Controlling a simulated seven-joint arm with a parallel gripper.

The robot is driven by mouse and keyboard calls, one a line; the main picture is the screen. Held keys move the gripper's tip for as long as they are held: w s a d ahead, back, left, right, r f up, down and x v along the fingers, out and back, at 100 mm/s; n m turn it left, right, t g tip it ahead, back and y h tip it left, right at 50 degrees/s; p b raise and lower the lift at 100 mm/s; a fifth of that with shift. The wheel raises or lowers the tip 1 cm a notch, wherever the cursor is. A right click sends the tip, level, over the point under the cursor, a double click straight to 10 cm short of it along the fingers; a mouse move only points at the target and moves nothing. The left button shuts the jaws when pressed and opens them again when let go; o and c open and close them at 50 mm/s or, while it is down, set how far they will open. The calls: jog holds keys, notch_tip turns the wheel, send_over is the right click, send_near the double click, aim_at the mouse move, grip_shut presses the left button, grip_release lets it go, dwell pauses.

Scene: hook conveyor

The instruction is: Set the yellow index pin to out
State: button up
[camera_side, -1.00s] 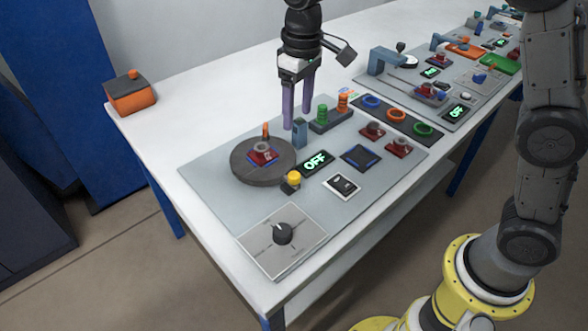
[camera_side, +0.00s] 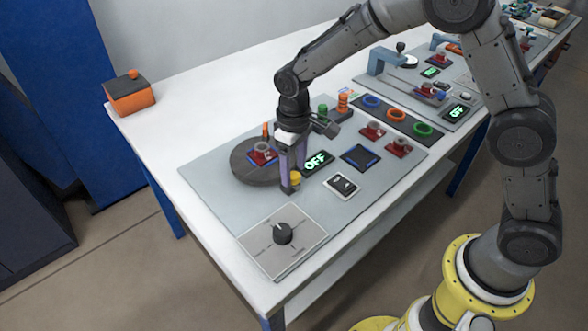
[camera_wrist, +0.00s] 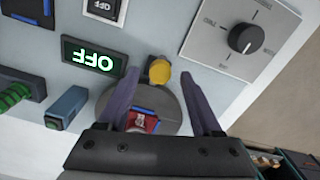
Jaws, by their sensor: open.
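The yellow index pin (camera_side: 295,176) has a round yellow head on a dark mount at the rim of the dark round turntable (camera_side: 243,170). In the wrist view the yellow pin (camera_wrist: 159,71) appears between my two fingertips, on the picture's centre line. My gripper (camera_side: 292,180) points down with its purple fingers open, low at the pin. In the wrist view my gripper (camera_wrist: 160,75) shows a gap between each finger and the yellow head. A red piece with a grey ring (camera_side: 262,151) sits on the turntable. The near finger partly hides the pin's mount.
A green OFF display (camera_side: 317,161) stands close to the right of the pin. A black dial (camera_side: 283,233) is on a plate in front. A rocker switch (camera_side: 343,185) and a dark blue-edged pad (camera_side: 360,157) lie to the right. Green and orange ribbed posts stand behind.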

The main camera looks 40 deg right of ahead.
jog(key=shift+f, duration=0.6)
grip_shut()
jog(key=shift+r, duration=0.1)
dwell(1.0)
